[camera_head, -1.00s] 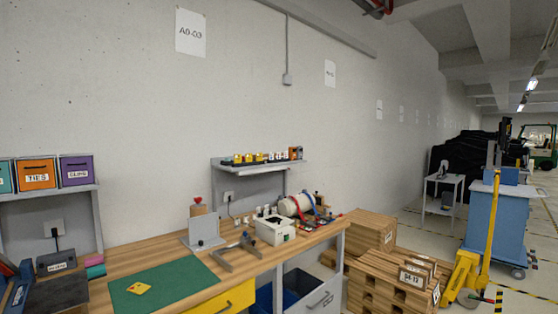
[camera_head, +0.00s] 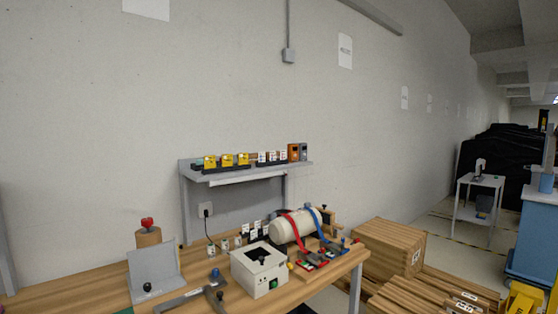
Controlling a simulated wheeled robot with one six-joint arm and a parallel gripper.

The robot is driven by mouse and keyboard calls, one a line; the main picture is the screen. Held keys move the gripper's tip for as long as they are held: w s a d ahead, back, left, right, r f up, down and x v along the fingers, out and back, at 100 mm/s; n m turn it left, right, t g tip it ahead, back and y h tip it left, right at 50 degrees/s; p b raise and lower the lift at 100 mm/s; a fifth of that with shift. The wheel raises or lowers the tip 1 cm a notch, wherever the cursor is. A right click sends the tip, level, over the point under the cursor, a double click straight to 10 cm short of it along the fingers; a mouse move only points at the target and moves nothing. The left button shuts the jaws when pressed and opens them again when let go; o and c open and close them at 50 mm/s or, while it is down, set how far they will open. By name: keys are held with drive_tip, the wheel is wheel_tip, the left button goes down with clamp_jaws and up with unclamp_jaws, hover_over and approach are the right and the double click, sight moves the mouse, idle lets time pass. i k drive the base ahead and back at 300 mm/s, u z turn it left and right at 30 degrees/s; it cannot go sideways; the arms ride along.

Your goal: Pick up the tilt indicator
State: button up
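I cannot tell for sure which thing is the tilt indicator. A wall shelf (camera_head: 203,175) above the bench holds a row of small devices. Several yellow units (camera_head: 227,160) stand on its left part, and several small white units with red marks (camera_head: 272,157) stand right of them. An orange-brown unit (camera_head: 293,152) and a grey unit (camera_head: 303,152) stand at the right end. Small white pieces (camera_head: 253,231) also stand on the bench behind the white box. My gripper is not in view.
The wooden bench (camera_head: 70,288) holds a grey angle plate (camera_head: 153,274), a white box (camera_head: 259,270) with a dark top opening, and a white cylinder (camera_head: 293,228) with red and blue straps. Wooden crates (camera_head: 388,247) stand right of the bench. A grey cart (camera_head: 478,205) stands farther back.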

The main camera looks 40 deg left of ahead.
sight(228, 159)
drive_tip(key=u, duration=0.1)
drive_tip(key=i, duration=1.1)
drive_tip(key=u, duration=1.1)
drive_tip(key=i, duration=0.75)
drive_tip(key=u, duration=0.9)
